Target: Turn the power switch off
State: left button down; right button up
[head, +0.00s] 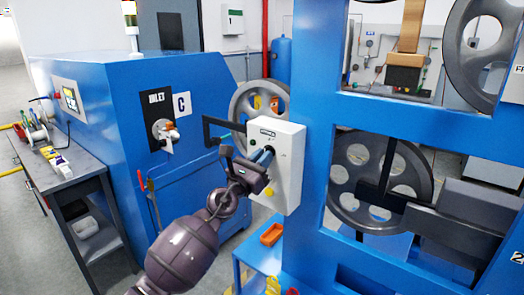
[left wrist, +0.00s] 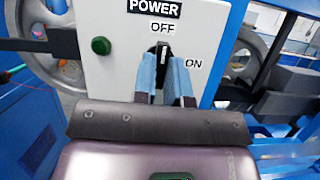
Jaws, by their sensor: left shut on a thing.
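The power switch (left wrist: 162,49) is a dark knob with a white mark on the front of a light grey control box (head: 290,165). In the left wrist view the box carries a POWER label, with OFF above the knob and ON to its lower right. The white mark looks close to upright, below OFF. My left gripper (head: 262,157) reaches the box front, and its two blue fingers are shut on the knob, one on each side. In the head view the gripper hides the knob. My right gripper is not in view.
A green button (left wrist: 101,45) sits left of the knob. The box is mounted on a blue machine frame (head: 310,90) with large grey pulleys (head: 375,180). A blue cabinet (head: 100,90) stands at the left, beside a grey table (head: 85,170).

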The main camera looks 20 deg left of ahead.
pick_arm(q)
jog(key=shift+r+n+p, duration=0.2)
jog(key=shift+n+p, duration=0.1)
jog(key=shift+n, duration=0.2)
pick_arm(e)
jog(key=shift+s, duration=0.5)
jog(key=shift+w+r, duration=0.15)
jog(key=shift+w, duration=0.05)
pick_arm(q)
jog(key=c, duration=1.2)
grip_release()
jog(key=shift+c, duration=0.2)
jog(key=shift+o, duration=0.4)
jog(key=shift+d+f, duration=0.1)
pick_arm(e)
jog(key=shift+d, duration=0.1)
pick_arm(q)
jog(key=b+v, duration=0.1)
jog(key=v, duration=0.9)
jog(key=shift+s+b, duration=0.3)
jog(key=shift+s, duration=0.05)
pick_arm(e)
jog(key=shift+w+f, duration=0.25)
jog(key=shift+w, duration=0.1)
